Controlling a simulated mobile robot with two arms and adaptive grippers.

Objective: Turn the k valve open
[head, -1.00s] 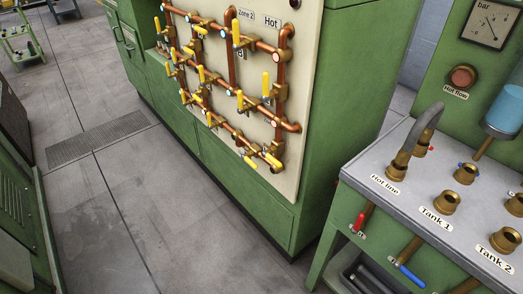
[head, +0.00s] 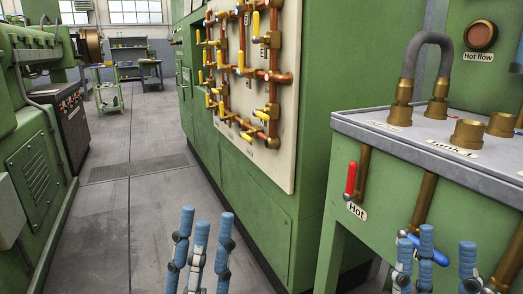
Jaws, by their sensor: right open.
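A cream panel (head: 284,150) on the green cabinet carries copper pipes with several yellow valve levers, such as one at the upper right (head: 256,24) and one at the bottom (head: 247,137). The letter tags are too small to read, so I cannot tell which valve is k. My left gripper (head: 205,235) is open and empty, its blue fingers pointing up in front of the floor, below and apart from the panel. My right gripper (head: 436,258) is open at the lower right, in front of the bench. It partly covers a blue lever (head: 434,254).
The green bench (head: 460,162) at right has brass fittings, a looped grey hose (head: 427,38) and a red lever (head: 351,179) labelled Hot. Green machines (head: 38,150) stand at left. The floor aisle (head: 130,215) between is clear, with a trolley (head: 106,92) farther back.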

